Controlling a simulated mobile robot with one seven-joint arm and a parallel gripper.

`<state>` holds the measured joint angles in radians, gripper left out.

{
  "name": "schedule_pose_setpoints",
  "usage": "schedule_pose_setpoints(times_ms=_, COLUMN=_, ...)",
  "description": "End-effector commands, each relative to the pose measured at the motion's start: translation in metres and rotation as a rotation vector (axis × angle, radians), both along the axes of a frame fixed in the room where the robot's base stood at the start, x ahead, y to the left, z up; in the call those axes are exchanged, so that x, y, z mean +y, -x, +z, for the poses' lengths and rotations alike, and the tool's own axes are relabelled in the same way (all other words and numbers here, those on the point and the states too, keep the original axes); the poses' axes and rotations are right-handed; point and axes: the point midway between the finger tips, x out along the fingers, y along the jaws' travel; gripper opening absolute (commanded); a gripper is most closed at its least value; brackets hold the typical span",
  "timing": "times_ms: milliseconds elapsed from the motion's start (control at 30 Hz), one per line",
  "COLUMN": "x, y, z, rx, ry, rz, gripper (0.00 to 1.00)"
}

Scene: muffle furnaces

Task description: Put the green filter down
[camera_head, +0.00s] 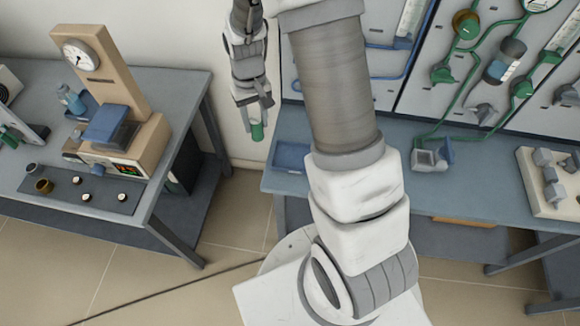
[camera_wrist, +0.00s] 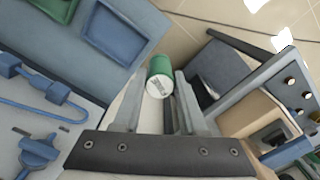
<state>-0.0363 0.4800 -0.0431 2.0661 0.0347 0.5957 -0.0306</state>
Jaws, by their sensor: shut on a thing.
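The filter is in the air, clear of the bench edge.
The right bench (camera_head: 400,172) carries a blue tray (camera_head: 291,157) at its left end, also in the wrist view (camera_wrist: 115,35). A panel with green pipes (camera_head: 500,60) stands behind. The left table (camera_head: 175,85) holds a beige gauge device (camera_head: 110,75) and a dark mat (camera_head: 100,190).

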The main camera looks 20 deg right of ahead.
Motion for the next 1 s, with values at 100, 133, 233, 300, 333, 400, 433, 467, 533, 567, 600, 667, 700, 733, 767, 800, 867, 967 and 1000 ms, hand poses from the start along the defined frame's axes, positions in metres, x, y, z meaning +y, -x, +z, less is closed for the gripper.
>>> schedule_pose_setpoints(times_ms=100, x=0.000, y=0.000, z=-0.034, rx=0.000, ry=0.000, rz=0.000, gripper=0.00)
schedule_pose_setpoints(times_ms=133, x=0.000, y=0.000, z=-0.039, rx=0.000, ry=0.000, rz=0.000, gripper=0.00)
schedule_pose_setpoints(times_ms=233, x=0.000, y=0.000, z=-0.058, rx=0.000, ry=0.000, rz=0.000, gripper=0.00)
schedule_pose_setpoints(times_ms=300, x=0.000, y=0.000, z=-0.071, rx=0.000, ry=0.000, rz=0.000, gripper=0.00)
schedule_pose_setpoints(times_ms=333, x=0.000, y=0.000, z=-0.077, rx=0.000, ry=0.000, rz=0.000, gripper=0.00)
schedule_pose_setpoints(times_ms=400, x=-0.003, y=0.000, z=-0.088, rx=0.000, ry=0.000, rz=0.002, gripper=0.00)
schedule_pose_setpoints(times_ms=433, x=-0.006, y=-0.001, z=-0.092, rx=0.000, ry=0.000, rz=0.004, gripper=0.00)
schedule_pose_setpoints(times_ms=467, x=-0.009, y=-0.001, z=-0.096, rx=-0.001, ry=0.001, rz=0.006, gripper=0.00)
schedule_pose_setpoints(times_ms=533, x=-0.022, y=-0.002, z=-0.102, rx=-0.001, ry=0.002, rz=0.020, gripper=0.00)
schedule_pose_setpoints(times_ms=567, x=-0.030, y=-0.002, z=-0.104, rx=-0.001, ry=0.002, rz=0.027, gripper=0.00)
schedule_pose_setpoints(times_ms=600, x=-0.042, y=-0.003, z=-0.105, rx=-0.002, ry=0.002, rz=0.041, gripper=0.00)
schedule_pose_setpoints(times_ms=667, x=-0.063, y=-0.002, z=-0.104, rx=-0.002, ry=0.003, rz=0.067, gripper=0.00)
schedule_pose_setpoints(times_ms=700, x=-0.078, y=-0.001, z=-0.102, rx=-0.002, ry=0.004, rz=0.086, gripper=0.00)
schedule_pose_setpoints(times_ms=733, x=-0.090, y=0.000, z=-0.101, rx=-0.002, ry=0.004, rz=0.101, gripper=0.00)
schedule_pose_setpoints(times_ms=767, x=-0.102, y=0.002, z=-0.099, rx=-0.001, ry=0.004, rz=0.116, gripper=0.00)
schedule_pose_setpoints(times_ms=800, x=-0.117, y=0.004, z=-0.096, rx=-0.002, ry=0.005, rz=0.136, gripper=0.00)
schedule_pose_setpoints(times_ms=867, x=-0.139, y=0.010, z=-0.090, rx=0.000, ry=0.004, rz=0.167, gripper=0.00)
schedule_pose_setpoints(times_ms=967, x=-0.173, y=0.020, z=-0.080, rx=0.000, ry=0.004, rz=0.215, gripper=0.00)
schedule_pose_setpoints(times_ms=1000, x=-0.185, y=0.024, z=-0.077, rx=-0.001, ry=0.004, rz=0.233, gripper=0.00)
